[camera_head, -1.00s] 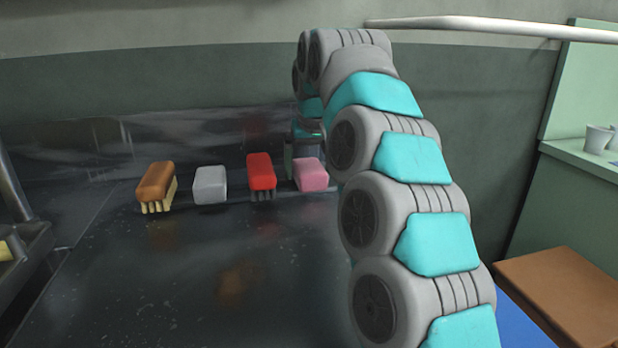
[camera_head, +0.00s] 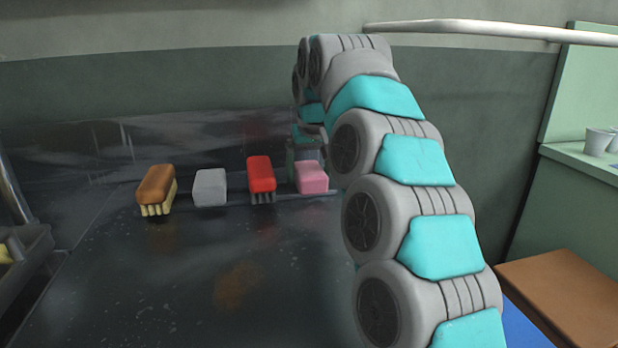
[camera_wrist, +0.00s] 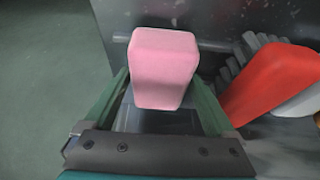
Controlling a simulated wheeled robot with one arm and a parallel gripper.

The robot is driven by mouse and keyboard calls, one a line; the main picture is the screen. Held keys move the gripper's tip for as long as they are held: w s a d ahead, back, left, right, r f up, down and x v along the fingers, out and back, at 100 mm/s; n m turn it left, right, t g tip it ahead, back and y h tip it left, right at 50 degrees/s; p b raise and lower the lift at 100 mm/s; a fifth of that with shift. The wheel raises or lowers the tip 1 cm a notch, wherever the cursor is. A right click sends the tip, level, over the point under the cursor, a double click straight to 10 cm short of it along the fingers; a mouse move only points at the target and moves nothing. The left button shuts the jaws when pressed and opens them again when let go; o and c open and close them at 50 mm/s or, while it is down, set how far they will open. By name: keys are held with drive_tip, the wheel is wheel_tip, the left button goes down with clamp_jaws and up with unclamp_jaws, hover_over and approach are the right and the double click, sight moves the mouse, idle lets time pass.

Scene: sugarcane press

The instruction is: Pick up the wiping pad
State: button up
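The pink block (camera_head: 312,177), which I take for the wiping pad, is the rightmost in a row by the back wall. In the wrist view the pink block (camera_wrist: 165,65) lies ahead of my gripper (camera_wrist: 161,78), roughly centred between the two green fingers. The fingers are apart, with their tips close to the pad's sides. A gap shows between the near end of the pad and the palm. I cannot tell whether a fingertip touches it. In the head view my gripper (camera_head: 303,150) is mostly hidden behind the pad and my arm.
A red brush (camera_head: 261,175) stands just left of the pad; it also shows close by my right finger in the wrist view (camera_wrist: 272,85). A grey-white block (camera_head: 210,188) and a brown brush (camera_head: 156,186) stand farther left. The dark metal surface (camera_head: 200,290) in front is clear.

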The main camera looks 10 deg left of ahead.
sight(308, 166)
drive_tip(key=c, duration=1)
drive_tip(key=shift+r, duration=0.1)
wheel_tip(308, 166, up, 3)
drive_tip(key=shift+f+p, duration=0.1)
drive_tip(key=shift+p, duration=1.1)
drive_tip(key=shift+f+b, duration=0.15)
drive_tip(key=shift+b, duration=0.15)
drive_tip(key=shift+r, duration=0.7)
drive_tip(key=shift+s+f+b, duration=0.1)
drive_tip(key=shift+s+b, duration=0.85)
drive_tip(key=shift+s, duration=0.2)
drive_tip(key=s+b, duration=0.1)
drive_tip(key=s, duration=0.3)
drive_tip(key=s+r+b, duration=0.1)
drive_tip(key=s+b, duration=0.1)
drive_tip(key=s, duration=0.3)
drive_tip(key=s+b, duration=0.2)
drive_tip(key=s, duration=0.2)
drive_tip(key=shift+s+d+r, duration=0.3)
drive_tip(key=shift+s+d, duration=0.05)
